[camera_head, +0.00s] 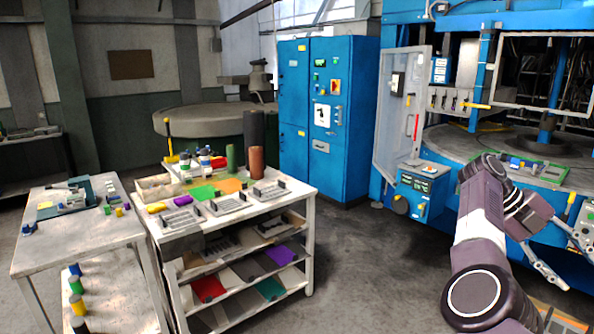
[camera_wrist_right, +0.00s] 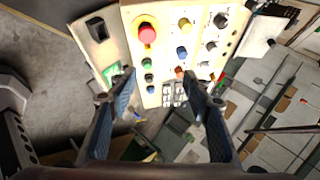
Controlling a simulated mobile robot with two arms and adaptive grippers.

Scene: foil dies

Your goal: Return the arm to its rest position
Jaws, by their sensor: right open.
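My right arm (camera_head: 480,240) comes in from the lower right in the head view and reaches toward the blue machine. My right gripper (camera_head: 563,258) is at the right edge, its fingers spread and nothing between them. In the right wrist view the right gripper (camera_wrist_right: 160,92) is open and empty, with both fingertips apart. A pale control panel (camera_wrist_right: 168,55) with a red button (camera_wrist_right: 147,32) and several coloured knobs lies beyond the fingertips; I cannot tell whether they touch it. My left gripper is not in view.
A blue machine (camera_head: 400,25) with a round table stands at the right, close to my right arm. A blue cabinet (camera_head: 345,120) stands at the back. A shelved cart (camera_head: 312,215) and a grey table (camera_head: 95,245) stand left. Floor (camera_head: 375,260) between cart and arm is clear.

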